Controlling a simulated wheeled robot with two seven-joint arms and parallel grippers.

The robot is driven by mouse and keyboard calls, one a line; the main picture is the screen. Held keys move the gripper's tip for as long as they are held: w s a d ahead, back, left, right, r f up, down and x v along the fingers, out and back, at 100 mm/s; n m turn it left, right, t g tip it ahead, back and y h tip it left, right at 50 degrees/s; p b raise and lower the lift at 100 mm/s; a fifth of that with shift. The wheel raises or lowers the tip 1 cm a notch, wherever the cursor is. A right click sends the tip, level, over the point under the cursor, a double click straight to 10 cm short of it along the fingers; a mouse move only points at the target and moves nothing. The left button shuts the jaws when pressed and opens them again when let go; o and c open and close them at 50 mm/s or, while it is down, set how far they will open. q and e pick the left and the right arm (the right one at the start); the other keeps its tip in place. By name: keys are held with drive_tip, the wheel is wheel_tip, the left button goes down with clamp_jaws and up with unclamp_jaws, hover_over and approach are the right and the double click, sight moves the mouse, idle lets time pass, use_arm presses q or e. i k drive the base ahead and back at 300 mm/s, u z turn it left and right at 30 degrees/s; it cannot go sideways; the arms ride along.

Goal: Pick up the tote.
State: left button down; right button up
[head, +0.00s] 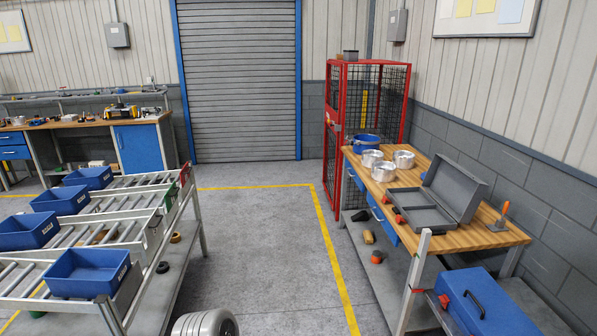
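Several open blue totes stand on the sloped roller rack at the left in the head view. The nearest tote (88,284) sits at the low front end of its lane, with a small white label on its side, and looks empty. Behind it are a second tote (28,232), a third tote (60,202) and a far tote (88,179). The view does not show which one the task means. Neither of my grippers is in view, and no tote is seen being held.
A wooden workbench (455,210) at the right holds metal pots, a blue pot and an open grey case (437,200). A blue toolbox (482,302) stands front right. A red mesh cage (370,110) stands behind. The floor between rack and bench is mostly clear.

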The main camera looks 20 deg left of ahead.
sight(85, 272)
drive_tip(key=u, duration=0.7)
drive_tip(key=i, duration=1.45)
drive_tip(key=u, duration=1.25)
